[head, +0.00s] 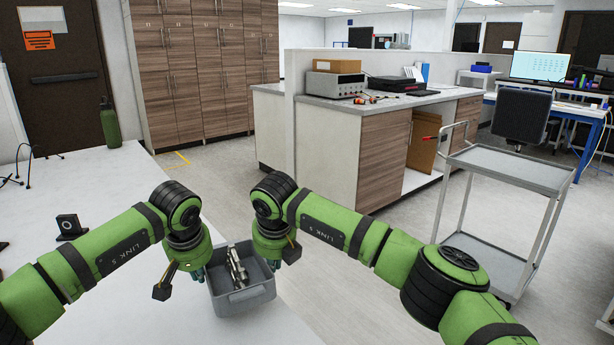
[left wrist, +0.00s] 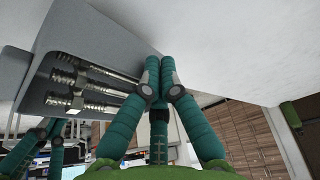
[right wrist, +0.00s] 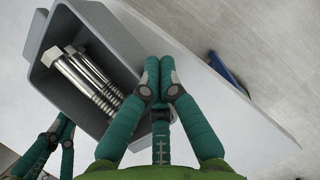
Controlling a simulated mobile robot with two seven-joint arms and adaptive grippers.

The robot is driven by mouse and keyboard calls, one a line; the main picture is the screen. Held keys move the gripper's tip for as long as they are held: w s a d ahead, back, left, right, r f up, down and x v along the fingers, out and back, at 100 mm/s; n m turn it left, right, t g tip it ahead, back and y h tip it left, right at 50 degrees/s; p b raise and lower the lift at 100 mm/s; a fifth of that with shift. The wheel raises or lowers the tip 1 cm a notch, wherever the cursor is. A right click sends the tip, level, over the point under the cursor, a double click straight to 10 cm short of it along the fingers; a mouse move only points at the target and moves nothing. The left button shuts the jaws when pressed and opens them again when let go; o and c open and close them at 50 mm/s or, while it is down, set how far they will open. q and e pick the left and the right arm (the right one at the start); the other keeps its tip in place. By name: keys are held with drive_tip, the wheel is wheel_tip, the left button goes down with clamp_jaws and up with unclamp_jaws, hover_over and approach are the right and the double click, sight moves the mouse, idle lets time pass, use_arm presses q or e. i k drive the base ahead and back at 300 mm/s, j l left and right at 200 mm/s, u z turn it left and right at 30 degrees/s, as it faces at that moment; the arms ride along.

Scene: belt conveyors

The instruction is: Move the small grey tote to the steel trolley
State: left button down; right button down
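The small grey tote (head: 251,299) is at the right edge of the white table, upright, with several metal bolts (head: 236,267) inside. Whether its base touches the table is hard to tell. My left gripper (head: 198,274) is at its left side; its fingers (left wrist: 160,68) are together on the tote's wall in the left wrist view. My right gripper (head: 272,264) is at its right side; its fingers (right wrist: 159,70) are together on the rim in the right wrist view. The tote fills the upper left of both wrist views. The steel trolley (head: 512,166) stands on the floor at the right, its top shelf bare.
The white table (head: 110,210) holds a green bottle (head: 110,124), a small black device (head: 69,226) and thin cables. A wooden cabinet counter (head: 375,150) with instruments stands between table and trolley. Grey floor (head: 335,240) is open in front of the counter.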

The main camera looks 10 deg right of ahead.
sight(512, 166)
drive_tip(key=k+l+z, duration=0.15)
drive_tip(key=l, duration=0.35)
drive_tip(key=l+z, duration=0.15)
drive_tip(key=l, duration=0.35)
drive_tip(key=k+l+z, duration=0.2)
drive_tip(key=l, duration=0.35)
drive_tip(key=i+l+z, duration=0.2)
drive_tip(key=i+l, duration=0.15)
drive_tip(key=l, duration=0.15)
drive_tip(key=i+l+z, duration=0.15)
drive_tip(key=i+l, duration=0.2)
drive_tip(key=l, duration=0.15)
drive_tip(key=i+z, duration=0.25)
drive_tip(key=i, duration=0.3)
drive_tip(key=i+j+z, duration=0.2)
drive_tip(key=i, duration=0.3)
drive_tip(key=i+j+z, duration=0.5)
drive_tip(key=i+j, duration=0.4)
drive_tip(key=i+j+z, duration=0.15)
drive_tip(key=j, duration=0.35)
drive_tip(key=i+j+z, duration=0.15)
drive_tip(key=j, duration=0.35)
drive_tip(key=i+j+z, duration=0.15)
drive_tip(key=j, duration=0.4)
drive_tip(key=i+j+z, duration=0.2)
drive_tip(key=j, duration=0.35)
drive_tip(key=i+j+z, duration=0.15)
drive_tip(key=j, duration=0.4)
drive_tip(key=k+l, duration=0.05)
